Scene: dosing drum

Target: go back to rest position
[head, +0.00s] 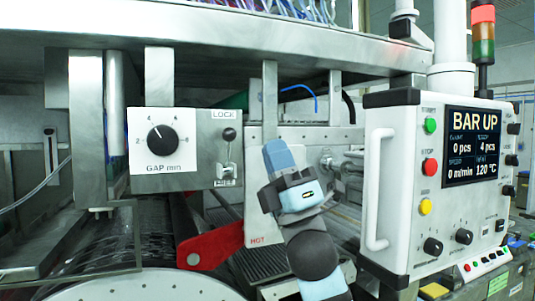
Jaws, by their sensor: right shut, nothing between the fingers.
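My right gripper (279,156) shows in the middle of the head view, with its arm coming up from the bottom. Its blue-grey fingers are together and point up, with nothing between them. The fingers are in front of the grey machine housing; I cannot tell whether they touch it. My left gripper is out of view.
The control panel (404,105) at right reads BAR UP and has a white handle (374,190). A gap dial (163,139) and LOCK lever (228,150) are left of the gripper. A red lever (215,247) lies close to my arm. A metal beam (200,25) crosses above.

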